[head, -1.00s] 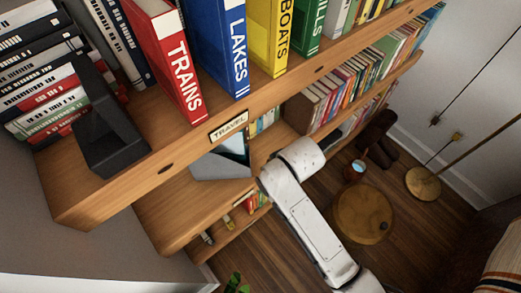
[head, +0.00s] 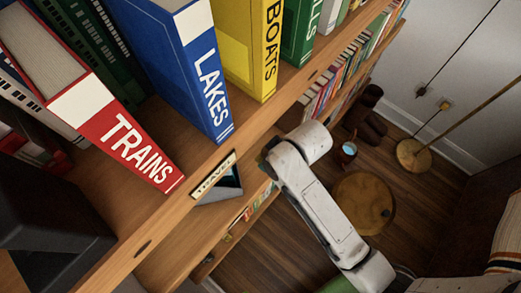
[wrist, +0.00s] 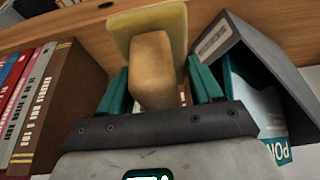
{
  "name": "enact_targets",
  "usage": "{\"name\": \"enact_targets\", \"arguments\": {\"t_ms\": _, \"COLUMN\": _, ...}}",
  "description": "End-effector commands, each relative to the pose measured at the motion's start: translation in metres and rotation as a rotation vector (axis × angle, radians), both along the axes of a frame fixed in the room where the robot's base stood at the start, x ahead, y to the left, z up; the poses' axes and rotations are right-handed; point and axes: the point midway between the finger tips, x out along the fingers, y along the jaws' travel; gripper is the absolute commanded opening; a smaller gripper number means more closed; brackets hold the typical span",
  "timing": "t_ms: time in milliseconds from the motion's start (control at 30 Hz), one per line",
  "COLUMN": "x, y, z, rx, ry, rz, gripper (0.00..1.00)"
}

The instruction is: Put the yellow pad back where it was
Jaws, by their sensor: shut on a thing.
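In the wrist view my gripper (wrist: 157,67) has its teal fingers on either side of a tan-yellow block with a flat yellow face at its far end. I take this to be the yellow pad (wrist: 148,22), and the fingers are shut on it. In the head view my gripper and the pad are hidden behind the upper shelf, with only my white arm showing.
The grey holder (wrist: 262,50) with a teal book leans close on the right. Above, the upper shelf carries the red TRAINS (head: 125,140), blue LAKES (head: 195,75) and yellow BOATS (head: 268,50) books. A round wooden table (head: 360,200) stands on the floor.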

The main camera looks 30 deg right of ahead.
Motion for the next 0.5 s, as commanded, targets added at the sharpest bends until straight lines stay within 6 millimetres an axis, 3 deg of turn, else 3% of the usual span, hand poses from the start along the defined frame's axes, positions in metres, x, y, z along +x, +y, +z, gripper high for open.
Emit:
{"name": "enact_targets", "arguments": {"t_ms": 33, "x": 0.013, "y": 0.000, "z": -0.004, "rx": 0.000, "ry": -0.002, "rz": 0.000, "gripper": 0.37}}
{"name": "enact_targets", "arguments": {"t_ms": 200, "x": 0.039, "y": 0.000, "z": -0.033, "rx": 0.000, "ry": 0.002, "rz": -0.001, "gripper": 0.37}}
{"name": "enact_targets", "arguments": {"t_ms": 500, "x": 0.062, "y": 0.000, "z": -0.061, "rx": 0.000, "ry": 0.000, "rz": -0.001, "gripper": 0.37}}
